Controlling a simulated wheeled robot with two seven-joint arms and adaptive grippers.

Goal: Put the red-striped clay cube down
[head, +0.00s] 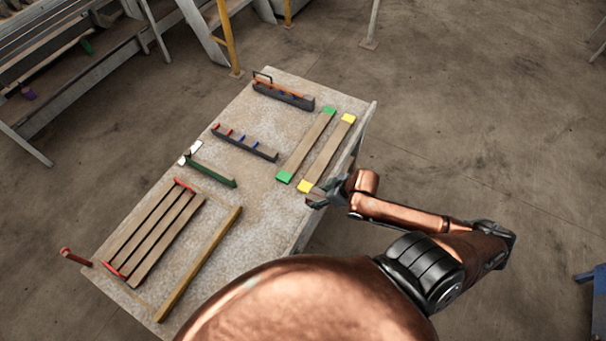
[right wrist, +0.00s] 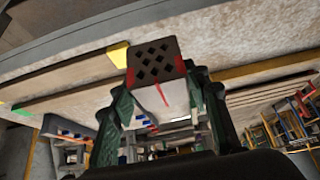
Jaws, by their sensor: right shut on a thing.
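The red-striped clay cube (right wrist: 158,92) shows in the right wrist view, with a dark brown face full of diamond-shaped holes and a pale side with a red stripe. My right gripper (right wrist: 160,82) is shut on it, with green fingers on either side. In the head view my right gripper (head: 322,194) is at the right edge of the table (head: 235,195), beside the yellow end of a plank (head: 328,155). The cube is too small or hidden to make out there. I cannot tell whether it touches the table. My left gripper is not in view.
A green-ended plank (head: 304,148) lies beside the yellow-ended one. Several red-ended planks (head: 150,235) and a long wooden bar (head: 200,262) lie at the near left. Dark racks (head: 244,142) and a black tool carrier (head: 284,95) stand further back. Bare tabletop shows between them.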

